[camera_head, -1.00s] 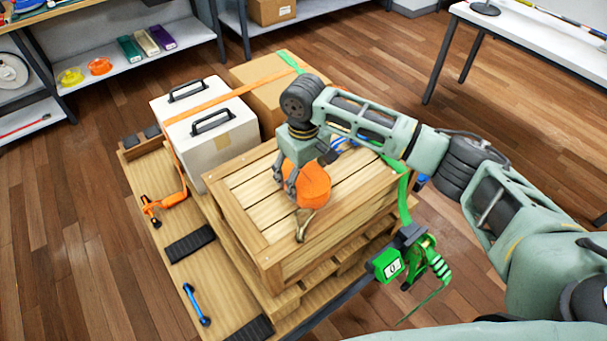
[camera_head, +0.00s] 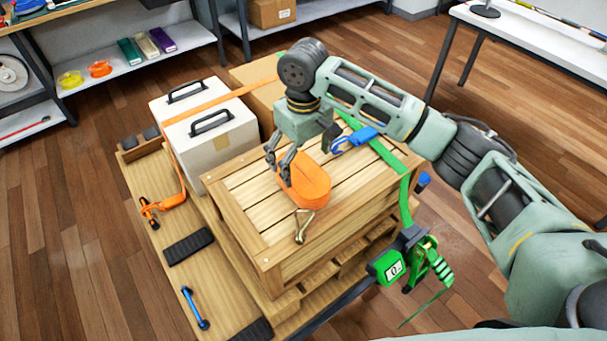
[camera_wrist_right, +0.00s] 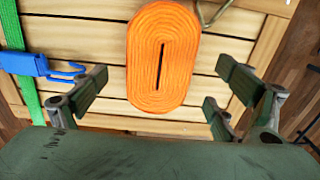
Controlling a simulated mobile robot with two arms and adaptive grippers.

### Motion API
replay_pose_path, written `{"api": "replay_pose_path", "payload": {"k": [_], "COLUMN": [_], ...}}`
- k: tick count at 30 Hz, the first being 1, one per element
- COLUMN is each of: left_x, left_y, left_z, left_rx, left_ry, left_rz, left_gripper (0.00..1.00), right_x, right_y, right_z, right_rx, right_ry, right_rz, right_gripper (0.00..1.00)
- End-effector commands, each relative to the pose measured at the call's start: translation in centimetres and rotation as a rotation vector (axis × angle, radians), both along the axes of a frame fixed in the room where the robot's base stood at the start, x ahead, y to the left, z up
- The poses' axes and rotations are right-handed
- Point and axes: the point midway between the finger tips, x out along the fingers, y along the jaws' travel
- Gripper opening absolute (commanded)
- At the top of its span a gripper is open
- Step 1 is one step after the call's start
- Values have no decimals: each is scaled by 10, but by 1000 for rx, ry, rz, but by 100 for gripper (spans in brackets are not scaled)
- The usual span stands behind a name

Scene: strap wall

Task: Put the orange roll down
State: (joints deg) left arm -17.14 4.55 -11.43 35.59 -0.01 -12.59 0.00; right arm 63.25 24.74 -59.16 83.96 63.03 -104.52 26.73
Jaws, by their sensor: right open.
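The orange roll (camera_head: 306,184) of coiled strap lies on the slatted top of the wooden crate (camera_head: 237,204). Its metal hook (camera_head: 303,228) rests on the crate top at the roll's near end. My right gripper (camera_head: 278,166) is open and empty, at the roll's far left side and apart from it. In the right wrist view the orange roll (camera_wrist_right: 162,56) lies flat on the slats, beyond and between the spread fingers (camera_wrist_right: 160,98), with clear gaps on both sides. My left gripper is not in view.
A green strap (camera_head: 391,160) with a blue hook (camera_head: 352,138) crosses the crate's right part. A green ratchet (camera_head: 412,262) hangs at its right side. A white case (camera_head: 205,138) and cardboard box (camera_head: 256,102) stand behind. An orange strap (camera_head: 222,97) runs over the case.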

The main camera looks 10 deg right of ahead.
Motion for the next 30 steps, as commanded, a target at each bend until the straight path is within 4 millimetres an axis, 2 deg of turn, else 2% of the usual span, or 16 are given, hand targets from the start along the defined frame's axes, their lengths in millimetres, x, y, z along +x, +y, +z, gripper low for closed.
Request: {"api": "replay_pose_path", "payload": {"k": [6, 12, 30], "left_x": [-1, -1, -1], "left_y": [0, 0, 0], "left_z": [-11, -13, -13], "left_rx": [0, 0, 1], "left_ry": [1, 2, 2], "left_rz": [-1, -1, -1], "left_gripper": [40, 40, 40], "right_x": [0, 0, 0], "right_y": [1, 0, 0], "right_z": [40, 57, 58], "right_rx": [1, 1, 1], "right_ry": [-2, 0, 1], "right_rz": [0, 0, 0], "right_gripper": [90, 90, 90]}}
